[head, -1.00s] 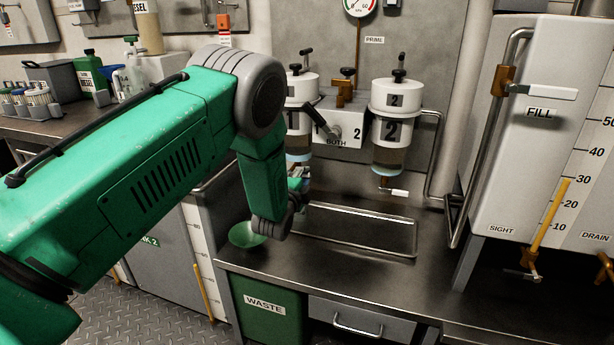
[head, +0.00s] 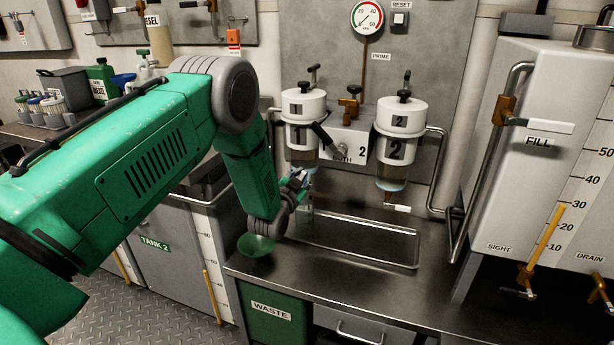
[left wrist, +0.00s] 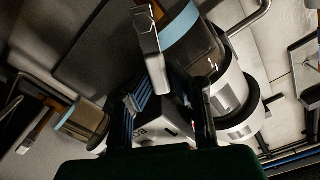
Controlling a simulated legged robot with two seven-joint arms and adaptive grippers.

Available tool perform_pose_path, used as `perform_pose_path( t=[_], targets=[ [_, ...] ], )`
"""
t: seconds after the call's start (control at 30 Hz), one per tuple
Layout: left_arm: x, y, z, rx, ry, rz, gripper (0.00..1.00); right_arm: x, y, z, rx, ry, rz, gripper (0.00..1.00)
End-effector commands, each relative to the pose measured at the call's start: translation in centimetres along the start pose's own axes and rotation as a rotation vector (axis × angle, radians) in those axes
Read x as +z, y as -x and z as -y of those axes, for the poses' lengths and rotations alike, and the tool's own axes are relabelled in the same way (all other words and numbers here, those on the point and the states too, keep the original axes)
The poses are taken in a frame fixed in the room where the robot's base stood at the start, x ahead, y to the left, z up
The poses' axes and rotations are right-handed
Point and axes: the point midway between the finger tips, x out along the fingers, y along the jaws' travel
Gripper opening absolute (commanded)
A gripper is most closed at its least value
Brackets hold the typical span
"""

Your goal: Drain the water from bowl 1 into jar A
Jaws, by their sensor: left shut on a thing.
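Bowl 1 (head: 302,146) hangs under the white cap marked 1, with a light-blue layer low in it. It fills the top of the left wrist view (left wrist: 203,52), blue band toward its drain end. My left gripper (head: 297,183) is just below it. My arm hides part of the drain in the head view. My right gripper is out of view.
Bowl 2 (head: 394,160) hangs to the right of the selector block (head: 347,142). A metal tray (head: 400,262) lies on the bench below. A green funnel (head: 256,246) sits above the WASTE bin (head: 272,318). Several capped jars (head: 42,108) stand at the back left.

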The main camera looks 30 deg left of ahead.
Motion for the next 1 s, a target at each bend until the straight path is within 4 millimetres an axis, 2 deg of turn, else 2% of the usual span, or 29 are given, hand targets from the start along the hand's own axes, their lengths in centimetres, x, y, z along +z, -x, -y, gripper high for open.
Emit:
perform_pose_path(
  t=[0.03,0.5,1.0],
  targets=[
    [1.1,0.5,0.3,0.002,0.044,0.026,0.0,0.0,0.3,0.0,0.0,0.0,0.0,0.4],
    [1.6,0.5,1.8,0.002,0.418,0.027,0.0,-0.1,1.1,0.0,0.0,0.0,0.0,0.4],
    [1.9,0.5,2.4,0.0,0.558,0.028,0.0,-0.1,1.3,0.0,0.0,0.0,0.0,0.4]
  ],
)
